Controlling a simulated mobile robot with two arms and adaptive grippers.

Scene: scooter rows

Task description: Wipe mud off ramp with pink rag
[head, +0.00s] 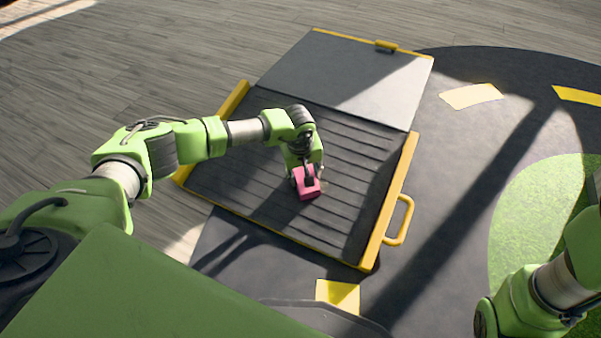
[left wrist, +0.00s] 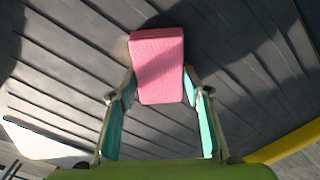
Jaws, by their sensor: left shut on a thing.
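The pink rag (head: 307,184) is a small folded block, held in my left gripper (head: 306,175) over the lower part of the ramp. In the left wrist view the rag (left wrist: 158,65) sits between the fingertips of my left gripper (left wrist: 158,88), which is shut on it. The ramp (head: 350,185) is dark grey with ribs across it and yellow side edges; its ribs also fill the left wrist view (left wrist: 70,70). I cannot tell whether the rag touches the surface. No mud stands out clearly; shadows cross the ribs. My right gripper is out of view.
A smooth grey plate (head: 335,72) adjoins the ramp's far end. A yellow handle (head: 400,220) sticks out on the ramp's right side. Grey plank flooring (head: 150,60) lies left, and dark ground with a green patch (head: 535,215) lies right.

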